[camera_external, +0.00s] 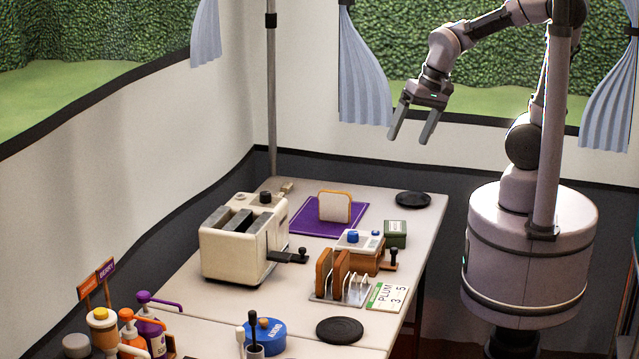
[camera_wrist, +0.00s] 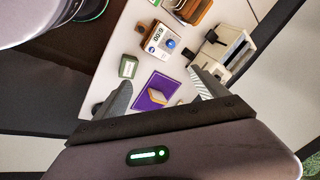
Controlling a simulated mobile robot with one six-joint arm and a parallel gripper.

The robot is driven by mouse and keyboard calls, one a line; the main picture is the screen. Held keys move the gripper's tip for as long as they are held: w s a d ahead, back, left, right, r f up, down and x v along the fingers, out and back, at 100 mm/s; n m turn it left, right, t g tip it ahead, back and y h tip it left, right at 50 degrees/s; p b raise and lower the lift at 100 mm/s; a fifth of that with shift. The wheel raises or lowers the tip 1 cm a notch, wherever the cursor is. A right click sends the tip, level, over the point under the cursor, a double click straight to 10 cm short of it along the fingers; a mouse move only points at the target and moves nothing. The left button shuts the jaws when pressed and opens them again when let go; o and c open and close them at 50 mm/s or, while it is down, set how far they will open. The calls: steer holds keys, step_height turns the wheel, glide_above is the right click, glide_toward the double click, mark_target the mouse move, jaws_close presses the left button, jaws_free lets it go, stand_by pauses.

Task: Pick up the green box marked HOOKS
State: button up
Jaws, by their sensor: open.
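The green box (camera_external: 395,233) is small and dark green with a pale label on top. It sits on the white table near its right edge, beside the brown box with blue knobs. It also shows in the wrist view (camera_wrist: 128,66), left of centre. Its lettering is too small to read. My gripper (camera_external: 414,138) is open and empty, high above the far end of the table, well apart from the box. In the wrist view my gripper's fingers (camera_wrist: 162,92) are spread, with the green box beyond the left finger.
Around the green box are the brown box with knobs (camera_external: 358,252), a toast rack (camera_external: 325,296), a black disc (camera_external: 412,200) and a purple mat (camera_external: 305,222) bearing a bread slice (camera_external: 335,207). A cream toaster (camera_external: 230,249) stands left. A pole rises beside my arm.

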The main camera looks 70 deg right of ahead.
steer(key=w+d+f+m+g+p, duration=0.3)
steer(key=w+d+f+m, duration=0.15)
steer(key=d+f, duration=0.3)
steer(key=m+p, duration=0.1)
steer(key=m, duration=0.1)
glide_toward(395, 227)
steer(key=shift+m+g, duration=0.25)
steer(key=shift+g, duration=0.25)
step_height(395, 227, down, 5)
steer(key=b, duration=0.4)
steer(key=shift+r, duration=0.15)
steer(key=f+b, duration=0.1)
steer(key=f, duration=0.1)
steer(key=f+b, duration=0.1)
steer(key=f, duration=0.1)
steer(key=w+f+b, duration=0.1)
steer(key=f, duration=0.1)
steer(key=shift+s+r, duration=0.1)
steer(key=shift+c, duration=0.9)
steer(key=c, duration=1.4)
